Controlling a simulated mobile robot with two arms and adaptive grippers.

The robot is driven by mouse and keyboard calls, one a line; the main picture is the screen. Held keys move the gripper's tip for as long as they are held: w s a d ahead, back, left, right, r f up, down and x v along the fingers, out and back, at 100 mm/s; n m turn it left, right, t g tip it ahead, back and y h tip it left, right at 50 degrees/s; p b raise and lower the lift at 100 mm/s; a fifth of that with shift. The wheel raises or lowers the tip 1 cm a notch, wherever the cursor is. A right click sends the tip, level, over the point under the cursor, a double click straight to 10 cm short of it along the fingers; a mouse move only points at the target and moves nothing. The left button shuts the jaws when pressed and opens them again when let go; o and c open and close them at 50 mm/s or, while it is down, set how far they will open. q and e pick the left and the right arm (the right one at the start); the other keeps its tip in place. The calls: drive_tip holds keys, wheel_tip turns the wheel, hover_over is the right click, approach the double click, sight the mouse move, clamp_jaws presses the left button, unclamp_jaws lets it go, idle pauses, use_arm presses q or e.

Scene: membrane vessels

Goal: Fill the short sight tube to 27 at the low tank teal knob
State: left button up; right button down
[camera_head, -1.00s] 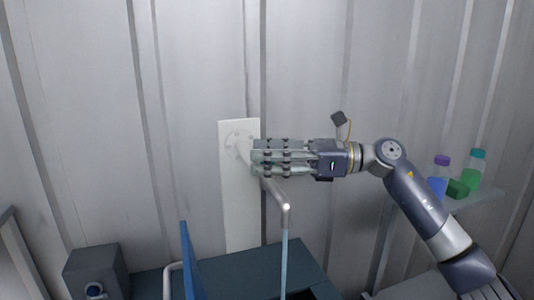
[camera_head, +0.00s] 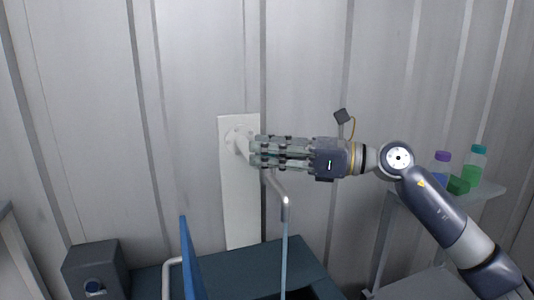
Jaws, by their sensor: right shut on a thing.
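My right gripper (camera_head: 256,152) comes in from the right and is shut on a part of the tap at the white wall plate (camera_head: 240,215). Its fingers cover most of that part, so I cannot tell the knob's colour or shape. A grey spout (camera_head: 281,195) comes out below the fingers and bends downward. A thin pale blue stream (camera_head: 284,255) runs from its end into the dark teal tank (camera_head: 230,275) below. No sight tube or scale can be made out. My left gripper is not in view.
A blue upright panel (camera_head: 188,260) stands at the tank's front. A dark box (camera_head: 95,268) with a round blue-centred port is at lower left. A shelf (camera_head: 480,200) at right holds a purple-capped bottle (camera_head: 441,166), a teal-capped bottle (camera_head: 474,166) and a green block (camera_head: 458,185).

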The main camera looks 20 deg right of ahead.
drive_tip(key=shift+r+m+t+h+p, duration=0.15)
drive_tip(key=shift+m+t+h+p, duration=1.15)
drive_tip(key=shift+t, duration=0.5)
drive_tip(key=shift+m+t+h, duration=0.3)
drive_tip(key=shift+m+h, duration=0.1)
drive_tip(key=shift+m+t+h+b, duration=0.7)
drive_tip(key=shift+h+b, duration=0.1)
drive_tip(key=shift+b, duration=0.25)
drive_tip(key=c, duration=1.3)
unclamp_jaws()
drive_tip(key=shift+c, duration=0.2)
